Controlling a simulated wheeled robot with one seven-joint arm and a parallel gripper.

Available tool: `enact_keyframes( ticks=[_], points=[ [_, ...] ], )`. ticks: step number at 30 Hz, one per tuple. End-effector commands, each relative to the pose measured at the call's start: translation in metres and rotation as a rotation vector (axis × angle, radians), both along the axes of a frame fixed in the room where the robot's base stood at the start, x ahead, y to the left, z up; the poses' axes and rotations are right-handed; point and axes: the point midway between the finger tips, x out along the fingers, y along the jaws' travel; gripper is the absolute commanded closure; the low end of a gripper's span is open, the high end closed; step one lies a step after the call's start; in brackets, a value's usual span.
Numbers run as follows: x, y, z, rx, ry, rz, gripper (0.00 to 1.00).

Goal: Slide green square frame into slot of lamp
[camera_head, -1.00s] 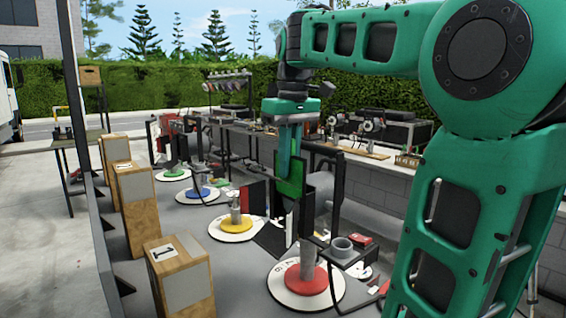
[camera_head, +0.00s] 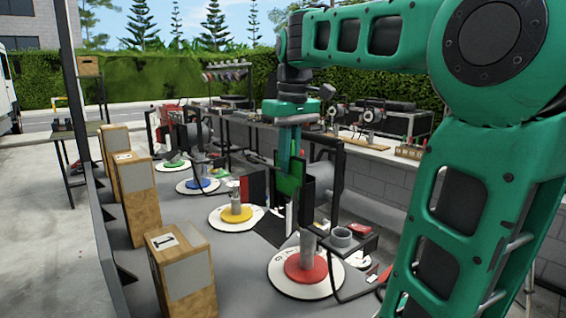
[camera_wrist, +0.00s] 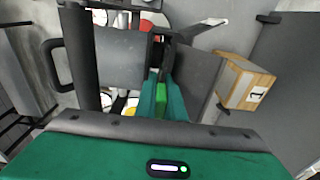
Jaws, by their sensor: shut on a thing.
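My gripper (camera_head: 290,160) points down and is shut on the green square frame (camera_head: 288,184). Only part of the frame shows, among the dark flaps of the lamp (camera_head: 322,178). The lamp stands on a grey post above a red and white round base (camera_head: 306,268). In the wrist view, my gripper (camera_wrist: 162,104) has the green frame (camera_wrist: 160,103) between its teal fingers. The lamp's dark flaps (camera_wrist: 120,58) lie on both sides there. The frame's lower part is hidden, and I cannot tell how far it sits in the slot.
Yellow (camera_head: 236,214), blue (camera_head: 198,184) and green (camera_head: 174,163) bases with more lamps stand behind. Wooden blocks (camera_head: 182,275) line the left. A black stand with a grey cup (camera_head: 341,236) is right of the lamp. A workbench (camera_head: 365,147) runs along the wall.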

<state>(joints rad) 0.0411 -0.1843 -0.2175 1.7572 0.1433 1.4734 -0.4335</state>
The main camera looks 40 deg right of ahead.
Motion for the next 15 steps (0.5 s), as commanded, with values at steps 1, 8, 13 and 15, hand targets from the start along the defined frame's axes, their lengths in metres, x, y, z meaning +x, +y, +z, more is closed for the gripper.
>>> enact_keyframes(
  ticks=[1,8,13,15],
  points=[
    [0.0,0.0,-0.001,0.0,0.0,0.0,1.0],
    [0.0,0.0,-0.007,0.001,0.001,0.001,1.0],
    [0.0,0.0,-0.012,0.0,0.0,0.002,1.0],
    [0.0,0.0,-0.013,0.0,0.0,0.002,1.0]
  ],
)
